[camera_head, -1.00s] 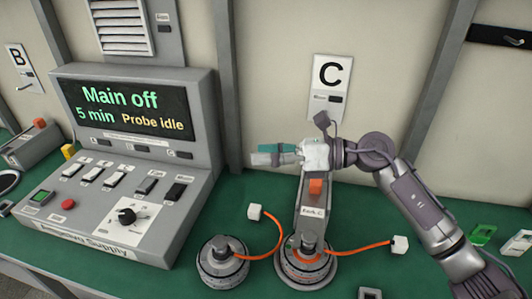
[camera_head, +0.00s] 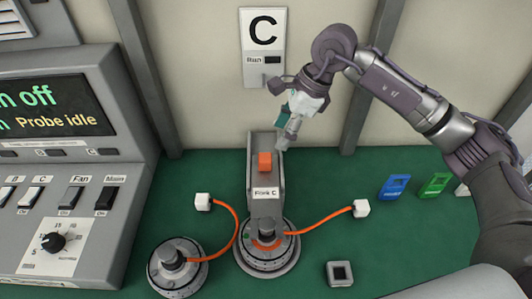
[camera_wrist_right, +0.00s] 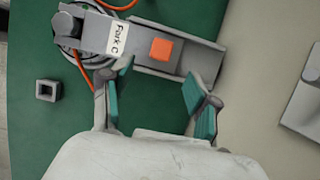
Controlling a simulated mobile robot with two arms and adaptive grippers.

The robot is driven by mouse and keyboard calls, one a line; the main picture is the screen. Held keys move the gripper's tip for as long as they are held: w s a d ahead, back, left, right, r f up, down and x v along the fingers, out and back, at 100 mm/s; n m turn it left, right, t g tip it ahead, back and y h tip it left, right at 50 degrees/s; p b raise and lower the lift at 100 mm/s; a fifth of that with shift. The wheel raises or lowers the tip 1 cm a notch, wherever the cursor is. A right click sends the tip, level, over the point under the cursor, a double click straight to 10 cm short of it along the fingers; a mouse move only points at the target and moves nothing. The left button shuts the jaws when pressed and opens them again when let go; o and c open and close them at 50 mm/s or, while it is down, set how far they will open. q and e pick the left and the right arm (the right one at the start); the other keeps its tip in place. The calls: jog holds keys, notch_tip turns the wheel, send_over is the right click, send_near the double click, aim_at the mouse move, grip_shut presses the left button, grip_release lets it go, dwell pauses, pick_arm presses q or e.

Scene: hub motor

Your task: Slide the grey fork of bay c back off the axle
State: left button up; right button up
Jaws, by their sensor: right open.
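The grey fork of bay C (camera_head: 265,190), labelled "Fork C", lies in a grey channel with an orange block (camera_head: 265,161) on it. Its front end is at the hub motor (camera_head: 268,248), around the axle as far as I can see. My right gripper (camera_head: 285,143) is just above the channel's back end. In the right wrist view my open right gripper (camera_wrist_right: 160,95) has its teal fingers apart beside the fork (camera_wrist_right: 135,38), with the orange block (camera_wrist_right: 163,49) ahead between them. Nothing is held. My left gripper is not in view.
A second hub motor (camera_head: 178,267) stands to the left, with an orange cable and white plug (camera_head: 203,202). A small dark square socket (camera_head: 340,274) is at right front. Blue (camera_head: 395,187) and green (camera_head: 434,186) tags stand at the right. The supply console (camera_head: 60,190) is at left.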

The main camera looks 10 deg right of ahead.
aim_at(266, 157)
jog(key=x, duration=0.4)
jog(key=shift+p, duration=0.35)
jog(key=p+x, duration=0.1)
jog(key=x, duration=0.4)
jog(key=shift+w+a+f, duration=0.1)
jog(key=shift+f, duration=0.15)
jog(key=shift+a+f, duration=0.1)
jog(key=shift+f, duration=0.15)
jog(key=shift+w+f, duration=0.1)
jog(key=shift+f, duration=0.05)
jog(key=c, duration=1.1)
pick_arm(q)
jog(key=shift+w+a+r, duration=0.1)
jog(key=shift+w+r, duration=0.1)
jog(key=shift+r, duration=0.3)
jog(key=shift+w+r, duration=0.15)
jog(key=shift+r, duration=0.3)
pick_arm(e)
grip_shut()
